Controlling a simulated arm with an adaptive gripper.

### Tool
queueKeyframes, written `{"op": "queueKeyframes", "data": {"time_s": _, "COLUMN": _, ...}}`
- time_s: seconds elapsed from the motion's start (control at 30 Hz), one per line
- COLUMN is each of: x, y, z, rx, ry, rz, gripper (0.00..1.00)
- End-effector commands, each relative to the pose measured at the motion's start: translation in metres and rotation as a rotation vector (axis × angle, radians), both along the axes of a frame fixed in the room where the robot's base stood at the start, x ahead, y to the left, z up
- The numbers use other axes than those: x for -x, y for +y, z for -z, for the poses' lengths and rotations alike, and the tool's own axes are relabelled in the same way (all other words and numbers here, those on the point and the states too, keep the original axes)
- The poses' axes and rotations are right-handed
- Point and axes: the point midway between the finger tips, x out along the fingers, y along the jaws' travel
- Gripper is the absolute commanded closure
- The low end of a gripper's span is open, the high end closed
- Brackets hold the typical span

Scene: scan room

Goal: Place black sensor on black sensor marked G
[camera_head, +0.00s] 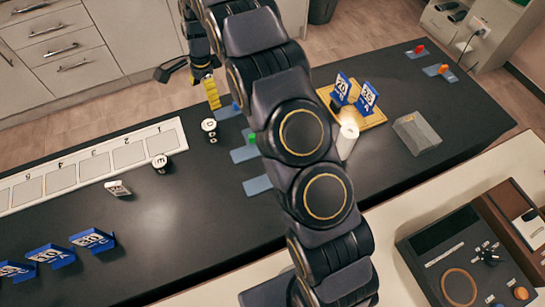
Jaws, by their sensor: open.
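One small black cylindrical sensor (209,128) with a white letter on its face stands on the dark table, left of my arm. A second black sensor (160,162), with a white top bearing a mark, stands to its left by the end of the numbered strip. Their letters are too small to read surely, so I cannot tell which is G. My gripper (189,82) is open at the upper left, above the table's far edge and beyond the sensors. A yellow part (211,92) shows at its right side; I cannot tell whether it belongs to the gripper. My arm hides the table's middle.
A white numbered strip (90,165) lies at the left. Blue number stands (50,256) are at the front left, others (366,98) on a wooden tray (372,119). A white cylinder (347,140), grey block (416,133) and blue plates (257,185) lie nearby.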

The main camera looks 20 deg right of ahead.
Motion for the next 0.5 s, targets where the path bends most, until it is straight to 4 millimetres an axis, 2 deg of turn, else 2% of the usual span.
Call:
{"op": "queueKeyframes", "data": {"time_s": 0.17, "x": 0.027, "y": -0.006, "z": -0.039, "rx": 0.01, "ry": -0.007, "rz": -0.13, "gripper": 0.2}}
{"op": "queueKeyframes", "data": {"time_s": 0.3, "x": 0.075, "y": -0.014, "z": -0.086, "rx": 0.019, "ry": -0.008, "rz": -0.323, "gripper": 0.2}}
{"op": "queueKeyframes", "data": {"time_s": 0.5, "x": 0.156, "y": -0.025, "z": -0.137, "rx": 0.023, "ry": -0.004, "rz": -0.61, "gripper": 0.2}}
